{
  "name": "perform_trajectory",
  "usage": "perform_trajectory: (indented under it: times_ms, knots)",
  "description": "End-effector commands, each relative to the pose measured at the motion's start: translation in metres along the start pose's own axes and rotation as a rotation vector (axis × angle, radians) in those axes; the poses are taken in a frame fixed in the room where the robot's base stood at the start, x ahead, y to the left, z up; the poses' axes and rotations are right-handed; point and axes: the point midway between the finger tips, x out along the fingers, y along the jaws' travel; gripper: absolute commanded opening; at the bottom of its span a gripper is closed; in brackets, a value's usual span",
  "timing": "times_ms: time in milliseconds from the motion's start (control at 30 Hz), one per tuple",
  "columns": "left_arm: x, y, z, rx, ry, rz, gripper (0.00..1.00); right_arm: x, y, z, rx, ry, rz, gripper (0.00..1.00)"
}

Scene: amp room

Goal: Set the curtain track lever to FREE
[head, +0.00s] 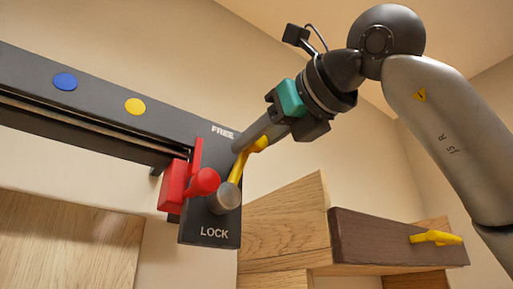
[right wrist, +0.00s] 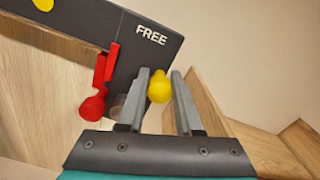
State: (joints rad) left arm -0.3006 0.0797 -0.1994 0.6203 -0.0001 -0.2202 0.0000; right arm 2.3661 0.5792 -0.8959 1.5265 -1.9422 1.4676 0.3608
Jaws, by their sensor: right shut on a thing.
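The curtain track lever (head: 235,172) is a yellow arm on a grey round pivot (head: 224,198). It is on a dark plate (head: 205,237) marked FREE at the top and LOCK at the bottom. In the head view the lever slants up and right from the pivot. My right gripper (head: 256,142) is shut on its yellow end, which shows as a yellow knob (right wrist: 159,88) between the two fingers in the right wrist view. The fingers hide part of the lever. My left gripper is not in view.
A red block with a red knob (head: 204,181) sits at the track's end, close left of the pivot. The dark track (head: 100,105) carries blue and yellow dots. Below right is a wooden structure (head: 285,215) with a dark panel (head: 370,238) and another yellow handle (head: 436,238).

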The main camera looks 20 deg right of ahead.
Motion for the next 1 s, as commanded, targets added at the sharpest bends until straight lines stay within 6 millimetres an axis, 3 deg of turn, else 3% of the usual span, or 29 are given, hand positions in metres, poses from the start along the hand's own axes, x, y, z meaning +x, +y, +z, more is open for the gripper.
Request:
perform_trajectory:
  times_ms: [233,267,500,833,1000]
  knots:
    - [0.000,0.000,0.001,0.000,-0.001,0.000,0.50,0.002,0.002,-0.003,-0.008,0.012,0.000,0.00]
    - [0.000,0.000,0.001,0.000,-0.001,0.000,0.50,0.002,0.002,-0.003,-0.008,0.012,0.001,0.36]
    - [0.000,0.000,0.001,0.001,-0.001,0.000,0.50,0.001,0.001,-0.002,-0.004,0.007,0.001,0.63]
    - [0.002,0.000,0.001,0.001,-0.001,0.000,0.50,-0.004,0.001,-0.001,-0.001,0.002,0.000,0.63]
    - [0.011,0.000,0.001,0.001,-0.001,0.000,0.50,-0.028,0.001,-0.002,-0.001,0.000,-0.002,0.63]
